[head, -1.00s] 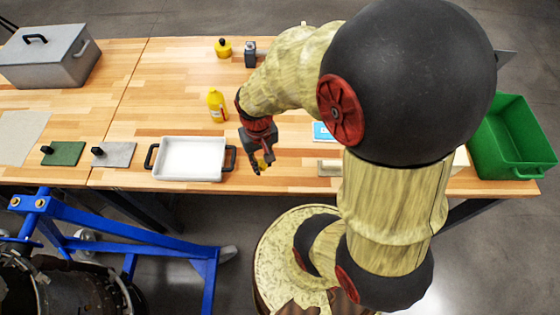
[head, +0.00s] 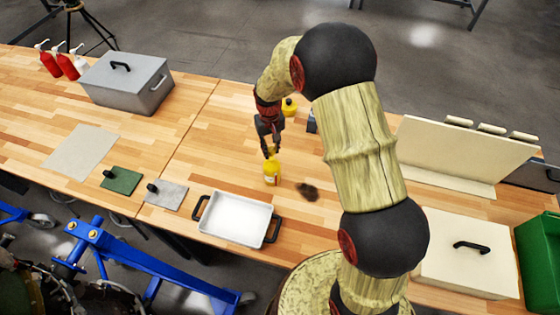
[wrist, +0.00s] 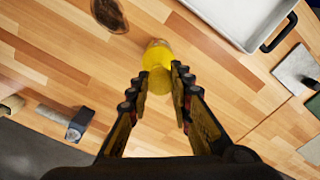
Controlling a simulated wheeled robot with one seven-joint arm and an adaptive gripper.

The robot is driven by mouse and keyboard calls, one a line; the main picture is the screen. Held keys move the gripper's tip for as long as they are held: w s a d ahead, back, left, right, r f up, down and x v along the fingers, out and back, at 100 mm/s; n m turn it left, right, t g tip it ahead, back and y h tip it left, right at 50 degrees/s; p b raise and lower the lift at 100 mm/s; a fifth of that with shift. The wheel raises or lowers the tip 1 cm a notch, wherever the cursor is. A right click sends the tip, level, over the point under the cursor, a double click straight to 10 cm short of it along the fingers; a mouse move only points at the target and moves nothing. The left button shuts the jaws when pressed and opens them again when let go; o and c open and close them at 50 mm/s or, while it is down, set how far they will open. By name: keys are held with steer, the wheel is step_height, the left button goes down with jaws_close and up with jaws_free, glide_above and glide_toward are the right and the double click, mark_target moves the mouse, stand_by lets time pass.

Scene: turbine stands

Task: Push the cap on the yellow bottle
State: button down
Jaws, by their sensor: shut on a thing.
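The yellow bottle (head: 272,174) stands upright on the wooden table, with a pale label on its side. My gripper (head: 269,154) points down directly above it, its fingertips at the bottle's top. In the wrist view the bottle (wrist: 156,54) shows just beyond my gripper (wrist: 160,85). A small yellow piece, seemingly the cap (wrist: 160,80), is between the fingertips, which are shut on it. Cap and bottle are nearly the same colour, so I cannot tell whether the cap touches the neck or sits just above it.
A white tray (head: 235,215) with dark handles lies in front of the bottle. Another yellow container (head: 289,106) with a black top stands behind. A grey lidded box (head: 127,82) is at back left.

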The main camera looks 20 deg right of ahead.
steer(key=shift+w+d+r, duration=0.2)
steer(key=shift+w+d, duration=0.05)
steer(key=shift+w, duration=0.45)
steer(key=b, duration=0.3)
glide_above(272, 161)
steer(key=shift+w+a+f, duration=0.1)
steer(key=shift+f, duration=2.25)
steer(key=shift+f+b, duration=0.35)
steer(key=shift+f, duration=0.15)
steer(key=shift+f, duration=0.2)
steer(key=shift+f+b, duration=0.1)
steer(key=shift+b, duration=0.2)
